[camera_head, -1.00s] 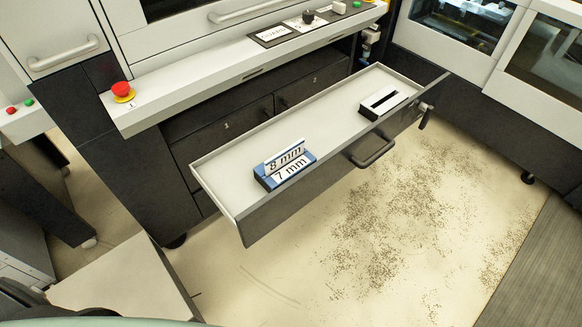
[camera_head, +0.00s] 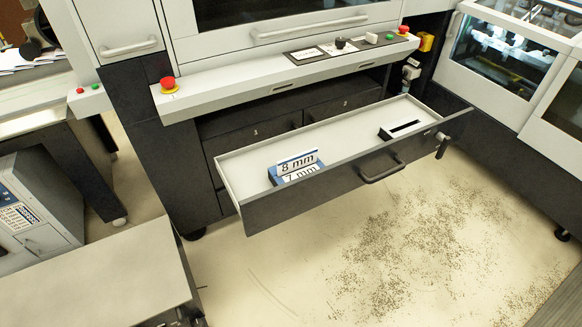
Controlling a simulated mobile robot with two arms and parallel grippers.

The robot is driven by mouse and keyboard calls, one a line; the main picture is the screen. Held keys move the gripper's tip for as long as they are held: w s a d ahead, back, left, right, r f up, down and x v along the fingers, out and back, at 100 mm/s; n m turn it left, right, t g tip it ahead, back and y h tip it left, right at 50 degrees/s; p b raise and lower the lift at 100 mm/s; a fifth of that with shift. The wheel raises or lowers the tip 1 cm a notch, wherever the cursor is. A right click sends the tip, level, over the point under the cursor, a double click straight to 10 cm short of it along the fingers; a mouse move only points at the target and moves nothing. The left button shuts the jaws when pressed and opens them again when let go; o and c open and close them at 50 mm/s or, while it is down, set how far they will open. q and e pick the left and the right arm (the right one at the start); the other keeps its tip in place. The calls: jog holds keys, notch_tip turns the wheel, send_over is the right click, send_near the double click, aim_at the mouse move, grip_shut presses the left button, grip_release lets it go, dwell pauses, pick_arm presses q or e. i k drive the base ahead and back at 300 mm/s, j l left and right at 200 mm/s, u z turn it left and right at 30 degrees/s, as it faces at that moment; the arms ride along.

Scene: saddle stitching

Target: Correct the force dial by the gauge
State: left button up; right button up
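A black knob (camera_head: 340,43), which looks like the force dial, sits on a dark control panel (camera_head: 312,53) on the machine's white ledge. A white label lies to its left; its scale is too small to read. Below, a drawer (camera_head: 232,183) stands pulled out. In it a blue holder (camera_head: 274,179) carries cards reading "8 mm" (camera_head: 297,162) and "7 mm" (camera_head: 301,175). I cannot tell which of these is the gauge. Neither of my grippers is in view.
A red emergency button (camera_head: 168,84) sits at the ledge's left end, another (camera_head: 404,31) at its right. The open drawer juts over the floor (camera_head: 300,270), which has scattered dark scraps. A grey cabinet top (camera_head: 95,270) stands at lower left. White machines with windows (camera_head: 500,60) stand at right.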

aim_at(340, 42)
jog(key=i+l, duration=0.1)
jog(key=l, duration=0.35)
jog(key=i+l, duration=0.1)
jog(key=l, duration=0.35)
jog(key=i+l, duration=0.1)
jog(key=l, duration=0.3)
jog(key=i+l, duration=0.1)
jog(key=l, duration=0.35)
